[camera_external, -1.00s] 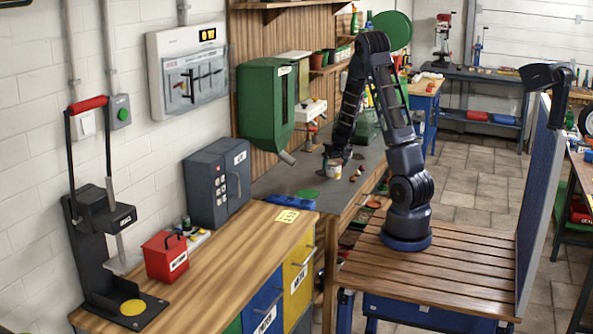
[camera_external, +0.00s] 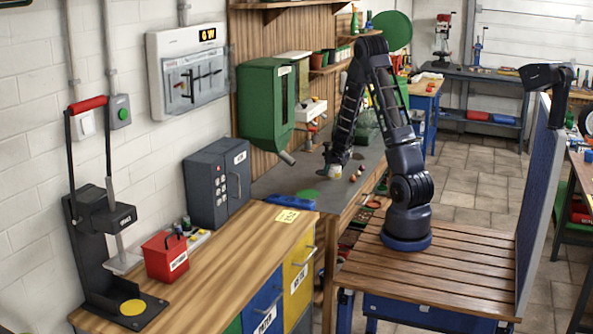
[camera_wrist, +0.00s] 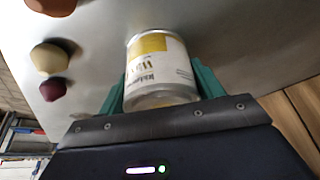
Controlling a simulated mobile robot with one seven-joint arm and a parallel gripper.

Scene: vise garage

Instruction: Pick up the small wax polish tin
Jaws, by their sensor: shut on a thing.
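The small wax polish tin (camera_wrist: 160,68) is white with a yellow band and a label that partly reads "Wa". In the wrist view it sits between the two green fingers of my gripper (camera_wrist: 160,88), which is shut on it. In the external view my gripper (camera_external: 334,168) is over the grey bench top, with the tin (camera_external: 335,171) small and partly hidden under it. I cannot tell for sure whether the tin is clear of the surface.
Several small rounded objects (camera_wrist: 50,57) lie on the grey bench top (camera_external: 290,180) beside the tin. A green wall-mounted dispenser (camera_external: 266,105) hangs behind the bench. A dark grey box (camera_external: 206,185) and red box (camera_external: 165,257) stand on the nearer wooden counter (camera_external: 225,265).

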